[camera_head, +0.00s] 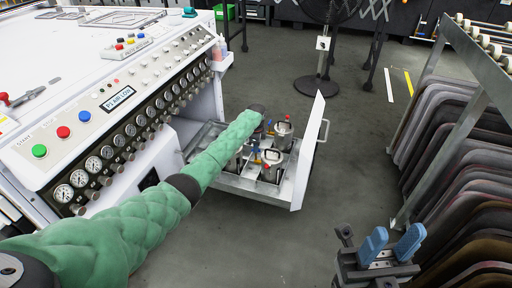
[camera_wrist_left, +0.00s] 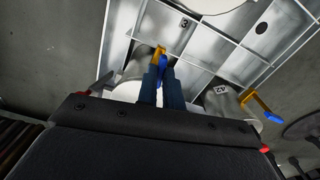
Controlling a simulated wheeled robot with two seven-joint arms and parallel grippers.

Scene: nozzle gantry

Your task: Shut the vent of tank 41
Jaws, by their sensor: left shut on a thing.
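Several metal tanks stand in a pulled-out drawer; one (camera_head: 271,172) is at the front and another (camera_head: 284,135) behind it. They carry small blue and yellow levers. My left arm reaches over the drawer, hiding part of it and the gripper's fingertips in the head view. In the left wrist view my left gripper (camera_wrist_left: 161,88) is shut on a blue-tipped yellow vent lever (camera_wrist_left: 162,62). A second yellow lever with a blue end (camera_wrist_left: 262,103) is free, to the right. I cannot read a tank number 41. My right gripper (camera_head: 391,245) is open and empty.
The drawer's white front panel (camera_head: 308,150) stands upright at its right side. A white machine with gauges (camera_head: 125,130) is at the left. A rack of dark curved sheets (camera_head: 450,160) is at the right. Open grey floor (camera_head: 345,160) lies between.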

